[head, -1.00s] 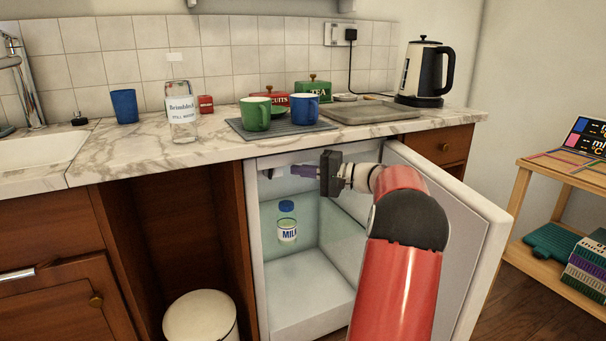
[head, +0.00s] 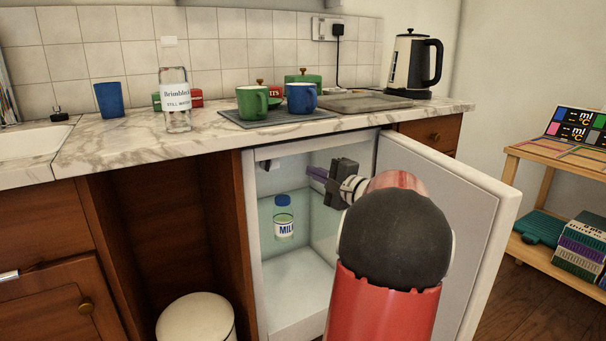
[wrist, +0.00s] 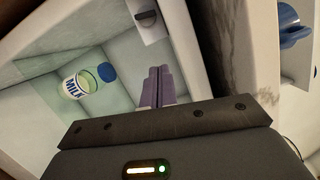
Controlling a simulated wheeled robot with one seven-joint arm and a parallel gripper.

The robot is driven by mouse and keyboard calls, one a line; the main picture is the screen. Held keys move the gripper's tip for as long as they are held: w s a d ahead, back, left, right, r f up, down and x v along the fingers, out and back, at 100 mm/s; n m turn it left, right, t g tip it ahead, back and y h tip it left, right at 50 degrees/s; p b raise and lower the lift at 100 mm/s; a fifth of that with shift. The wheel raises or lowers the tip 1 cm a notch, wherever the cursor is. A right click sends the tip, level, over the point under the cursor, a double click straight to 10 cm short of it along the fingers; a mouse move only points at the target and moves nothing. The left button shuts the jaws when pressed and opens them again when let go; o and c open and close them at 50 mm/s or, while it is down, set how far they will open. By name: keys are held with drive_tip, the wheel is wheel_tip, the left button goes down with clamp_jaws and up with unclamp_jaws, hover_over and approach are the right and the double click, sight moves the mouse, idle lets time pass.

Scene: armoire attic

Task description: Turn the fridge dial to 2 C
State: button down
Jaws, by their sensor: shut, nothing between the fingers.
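The small fridge (head: 252,250) stands open under the counter. Its dial (wrist: 147,17) shows at the top of the wrist view, a small dark knob on a pale housing (wrist: 150,32). Its markings are too small to read. In the head view the housing (head: 267,168) is only faintly seen, high on the left inside. My gripper (head: 310,170) is inside the upper fridge, to the right of the housing and apart from it. In the wrist view its purple fingers (wrist: 158,72) are shut together and empty, below the dial.
A milk bottle (head: 284,218) with a blue cap is inside the fridge, below and left of my gripper. The fridge door (head: 447,235) stands open on the right of my arm. The countertop (head: 130,143) above holds mugs, a glass bottle and a kettle (head: 414,65).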

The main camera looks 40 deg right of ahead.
sight(269, 160)
drive_tip(key=w+a+r, duration=0.1)
drive_tip(key=w+a, duration=0.3)
drive_tip(key=w, duration=0.4)
drive_tip(key=shift+w, duration=0.2)
drive_tip(key=shift+w+a+f+n+b, duration=0.1)
drive_tip(key=shift+a+n+b, duration=0.3)
drive_tip(key=shift+b, duration=0.7)
drive_tip(key=shift+n+g+b, duration=0.3)
drive_tip(key=shift+n+b, duration=0.3)
drive_tip(key=shift+b, duration=0.3)
drive_tip(key=shift+a+r+n, duration=0.1)
drive_tip(key=shift+r+n, duration=0.2)
drive_tip(key=shift+r, duration=0.1)
drive_tip(key=shift+w, duration=0.1)
